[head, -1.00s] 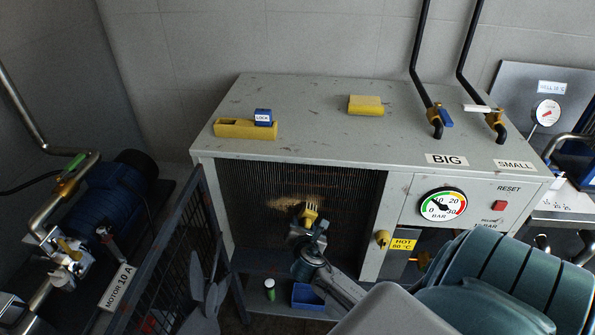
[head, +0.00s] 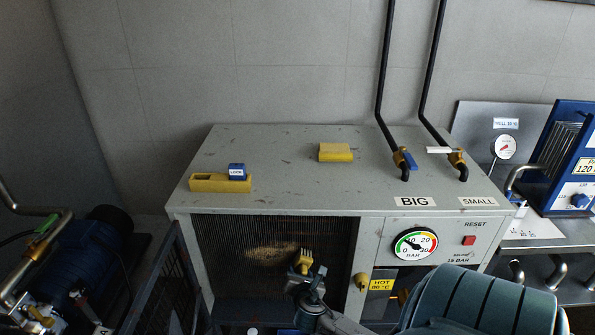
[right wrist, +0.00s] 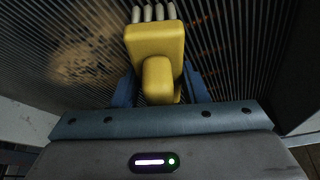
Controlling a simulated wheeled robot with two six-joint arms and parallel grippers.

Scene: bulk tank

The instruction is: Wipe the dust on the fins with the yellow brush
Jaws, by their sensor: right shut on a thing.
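The yellow brush (head: 304,261) is held in my right gripper (head: 306,277) in front of the dark fins (head: 230,235) of the grey cabinet. In the right wrist view the brush (right wrist: 156,50) sits between the blue fingers, its pale bristles pointing at the fins (right wrist: 230,40). I cannot tell whether the bristles touch the fins. A tan dust patch (head: 270,255) lies on the fins to the left of the brush. The dust also shows in the right wrist view (right wrist: 90,55), left of the brush. My left gripper is not in view.
An open mesh door (head: 165,285) stands left of the fins. On the cabinet top (head: 270,160) are a yellow holder (head: 208,182) with a blue lock (head: 237,171) and a yellow block (head: 335,152). A blue motor (head: 90,255) is at left.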

